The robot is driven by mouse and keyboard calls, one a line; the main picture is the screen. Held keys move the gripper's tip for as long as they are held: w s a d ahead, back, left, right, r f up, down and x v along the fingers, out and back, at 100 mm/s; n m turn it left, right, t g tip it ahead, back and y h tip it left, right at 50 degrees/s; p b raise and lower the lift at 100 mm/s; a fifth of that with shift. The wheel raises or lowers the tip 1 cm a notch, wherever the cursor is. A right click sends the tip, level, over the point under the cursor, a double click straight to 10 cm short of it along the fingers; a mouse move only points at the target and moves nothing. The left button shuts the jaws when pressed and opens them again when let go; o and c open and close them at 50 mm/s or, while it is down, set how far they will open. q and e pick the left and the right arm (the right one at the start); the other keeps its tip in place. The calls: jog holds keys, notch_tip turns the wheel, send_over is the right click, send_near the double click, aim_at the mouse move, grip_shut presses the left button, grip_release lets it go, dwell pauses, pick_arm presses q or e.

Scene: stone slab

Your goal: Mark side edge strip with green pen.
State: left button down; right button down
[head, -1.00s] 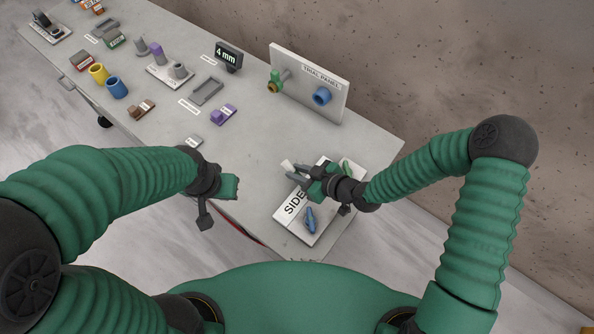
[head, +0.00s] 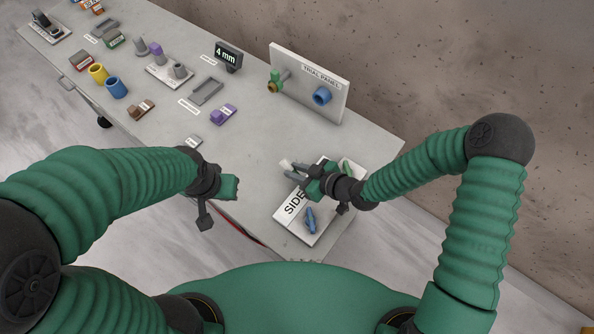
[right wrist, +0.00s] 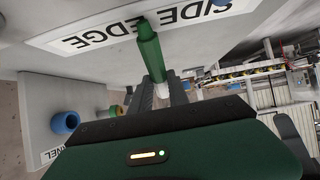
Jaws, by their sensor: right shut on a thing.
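My right gripper (head: 290,173) is shut on the green pen (right wrist: 150,50) above the left part of the sign block. In the right wrist view the pen's green barrel stands out beyond the fingers (right wrist: 162,93), and a white part shows between them. The white part also shows at the fingertips in the head view (head: 285,164). The block's SIDE EDGE label (right wrist: 95,36) is behind the pen in the right wrist view. In the head view my right gripper hides part of the lettering (head: 295,203). I cannot tell whether the pen touches the block. My left gripper (head: 230,187) is off the table's front edge; its jaws are unclear.
A blue piece (head: 310,219) and a green piece (head: 347,167) are on the block. The trial panel (head: 325,78) stands behind. Several small parts, including a purple piece (head: 222,115) and a grey tray (head: 207,92), lie left. Bare table lies between.

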aim_at(289, 166)
jog(key=shift+w+a+b, duration=0.25)
jog(key=shift+w+a, duration=0.2)
jog(key=shift+a, duration=0.2)
jog(key=shift+w+a+b, duration=0.25)
jog(key=shift+w+a, duration=0.15)
jog(key=shift+a, duration=0.2)
dwell(1.8)
notch_tip(289, 166, up, 7)
jog(key=p, duration=0.5)
jog(key=shift+r+p, duration=0.1)
jog(key=shift+p, duration=0.2)
jog(key=shift+d, duration=0.1)
jog(key=d+r+m+t+h+b, duration=0.1)
jog(key=d+m+h, duration=0.3)
jog(key=d, duration=0.8)
jog(key=w+d+r+m+t+h+b, duration=0.1)
jog(key=d+m+t+h+b, duration=0.3)
jog(key=d, duration=0.9)
jog(key=m+h, duration=0.1)
jog(key=m, duration=0.2)
jog(key=shift+d+r+h, duration=0.25)
jog(key=shift+r+h, duration=0.05)
jog(key=shift+r, duration=0.05)
